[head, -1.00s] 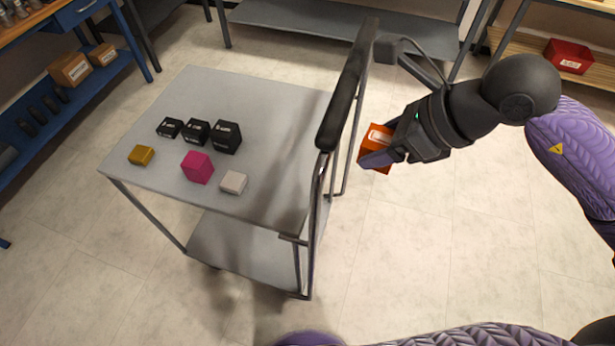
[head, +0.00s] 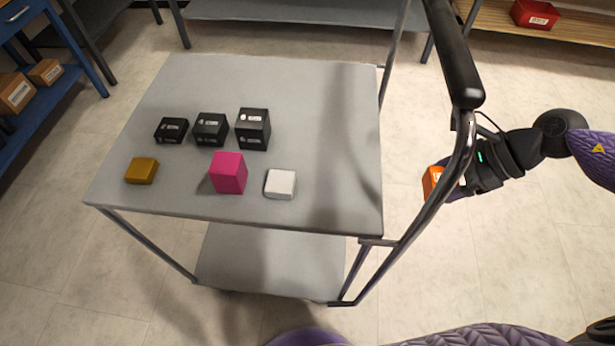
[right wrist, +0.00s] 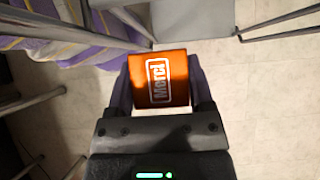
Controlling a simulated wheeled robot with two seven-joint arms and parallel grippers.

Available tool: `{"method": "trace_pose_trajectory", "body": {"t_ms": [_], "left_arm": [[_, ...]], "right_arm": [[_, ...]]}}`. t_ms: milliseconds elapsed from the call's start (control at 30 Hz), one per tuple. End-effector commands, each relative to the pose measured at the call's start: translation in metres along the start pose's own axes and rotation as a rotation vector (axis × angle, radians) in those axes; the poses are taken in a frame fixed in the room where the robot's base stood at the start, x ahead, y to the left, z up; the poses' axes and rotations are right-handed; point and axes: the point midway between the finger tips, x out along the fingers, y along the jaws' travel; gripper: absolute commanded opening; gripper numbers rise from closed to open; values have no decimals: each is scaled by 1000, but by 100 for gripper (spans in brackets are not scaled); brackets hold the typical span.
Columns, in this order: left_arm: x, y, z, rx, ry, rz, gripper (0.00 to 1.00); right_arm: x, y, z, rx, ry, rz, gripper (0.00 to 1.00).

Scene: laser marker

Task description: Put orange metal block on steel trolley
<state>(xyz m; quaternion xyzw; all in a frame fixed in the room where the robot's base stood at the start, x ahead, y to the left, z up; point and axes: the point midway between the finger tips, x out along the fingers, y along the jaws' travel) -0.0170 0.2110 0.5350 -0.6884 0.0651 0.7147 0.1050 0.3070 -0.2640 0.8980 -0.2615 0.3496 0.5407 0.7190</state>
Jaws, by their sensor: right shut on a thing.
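The orange metal block (head: 432,182) is beyond the right side of the steel trolley, partly hidden behind the trolley's handle frame. My right gripper (head: 446,183) is shut on it, off the trolley top and outside the handle. My left gripper is not in view.
On the trolley top stand several black boxes (head: 210,130), a magenta block (head: 228,173), a white block (head: 280,184) and a gold block (head: 142,171). The top's right and back parts are clear. A red bin (head: 535,14) is on a back shelf.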

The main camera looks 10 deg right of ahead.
Motion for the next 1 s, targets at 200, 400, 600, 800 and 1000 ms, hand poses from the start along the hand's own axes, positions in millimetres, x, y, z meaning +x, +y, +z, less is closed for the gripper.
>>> {"method": "trace_pose_trajectory", "body": {"t_ms": [200, 400, 600, 800, 1000], "left_arm": [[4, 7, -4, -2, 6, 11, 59], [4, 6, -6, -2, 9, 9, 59], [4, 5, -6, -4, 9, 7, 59], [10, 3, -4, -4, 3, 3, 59], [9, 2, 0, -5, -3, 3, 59]], "right_arm": [[45, 0, 58, -11, -13, 2, 0], [76, 0, 98, -6, -7, 1, 0], [98, 0, 125, -7, -8, 0, 0], [118, 1, 125, -3, 0, 1, 0], [117, 1, 125, -4, -1, -1, 0]]}}
